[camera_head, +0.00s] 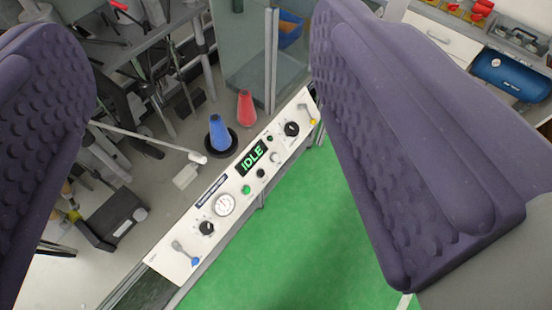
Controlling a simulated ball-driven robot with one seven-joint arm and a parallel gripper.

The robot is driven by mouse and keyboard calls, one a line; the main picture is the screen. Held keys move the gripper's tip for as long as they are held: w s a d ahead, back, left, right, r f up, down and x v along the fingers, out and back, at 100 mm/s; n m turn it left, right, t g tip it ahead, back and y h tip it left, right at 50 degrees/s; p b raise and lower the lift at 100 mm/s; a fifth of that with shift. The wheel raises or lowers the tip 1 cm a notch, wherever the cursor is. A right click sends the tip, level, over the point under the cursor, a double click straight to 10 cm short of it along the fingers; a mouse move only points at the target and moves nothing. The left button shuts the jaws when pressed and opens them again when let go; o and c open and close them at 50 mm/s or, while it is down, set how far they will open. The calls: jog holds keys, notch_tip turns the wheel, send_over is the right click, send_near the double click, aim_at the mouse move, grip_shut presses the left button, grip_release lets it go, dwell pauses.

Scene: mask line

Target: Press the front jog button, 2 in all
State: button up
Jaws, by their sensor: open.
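A long white control panel (218,203) runs diagonally through the middle of the view. Its display (252,158) reads IDLE in green. Near it sit a green button (246,189), a black button (261,173) and a small dark green button (270,138). The labels are too small to read, so I cannot tell which is the front jog button. My gripper (205,150) is open and empty, with purple ribbed fingers at the left and right of the view. The panel shows between the fingers, apparently beyond them and untouched.
The panel also carries a round gauge (224,204), black knobs (291,129) and levers with a blue tip (195,261) and a yellow tip (313,122). Green floor (285,240) lies clear in front.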

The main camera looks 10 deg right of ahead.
grip_shut()
dwell(1.5)
